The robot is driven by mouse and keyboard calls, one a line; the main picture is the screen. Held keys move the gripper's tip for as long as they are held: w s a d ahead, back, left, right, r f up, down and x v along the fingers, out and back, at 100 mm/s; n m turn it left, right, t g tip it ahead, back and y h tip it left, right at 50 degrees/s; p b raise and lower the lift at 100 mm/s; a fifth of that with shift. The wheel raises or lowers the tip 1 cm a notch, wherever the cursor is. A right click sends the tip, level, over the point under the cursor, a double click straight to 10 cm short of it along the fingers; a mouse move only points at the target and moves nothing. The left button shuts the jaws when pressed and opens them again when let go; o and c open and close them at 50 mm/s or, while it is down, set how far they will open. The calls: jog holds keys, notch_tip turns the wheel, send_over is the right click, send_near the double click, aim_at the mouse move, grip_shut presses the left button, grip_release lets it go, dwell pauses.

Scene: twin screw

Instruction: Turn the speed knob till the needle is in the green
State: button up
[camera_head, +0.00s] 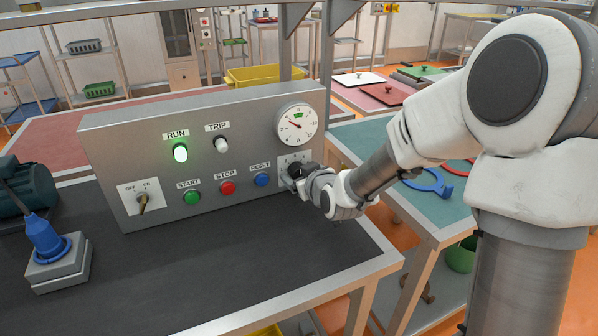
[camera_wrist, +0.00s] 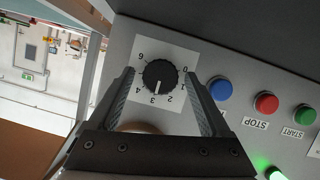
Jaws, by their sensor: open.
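The speed knob (camera_wrist: 160,76) is a round black ribbed dial on a white plate numbered 0 to 6. Its white mark points between 2 and 3. My gripper (camera_wrist: 159,82) is open, one finger on each side of the knob, with gaps between fingers and knob. In the head view my gripper (camera_head: 302,178) is at the panel's lower right and hides most of the knob. Above it, the round white gauge (camera_head: 297,122) has a green band (camera_head: 298,115) near the top. Its needle (camera_head: 292,122) points up-left, to the left of the green.
The grey panel (camera_head: 110,155) carries a lit green RUN lamp (camera_head: 180,152), an unlit TRIP lamp (camera_head: 221,145), green START (camera_head: 191,197), red STOP (camera_head: 227,188) and blue RESET (camera_head: 261,179) buttons, and an OFF/ON switch (camera_head: 143,203).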

jog(key=shift+c, duration=0.3)
grip_shut()
jog(key=shift+r, duration=0.1)
jog(key=m+y+p, duration=0.1)
jog(key=p, duration=0.1)
jog(key=m+y+p, duration=0.1)
jog(key=m+p, duration=0.1)
jog(key=shift+d+r+g+p, duration=0.15)
jog(key=shift+d+g+p, duration=0.1)
jog(key=shift+g+p, duration=0.15)
jog(key=m+y+p, duration=0.1)
jog(key=m+p, duration=0.1)
jog(key=p, duration=0.1)
jog(key=shift+w, duration=0.1)
jog(key=shift+f+y, duration=0.25)
jog(key=shift+y, duration=0.15)
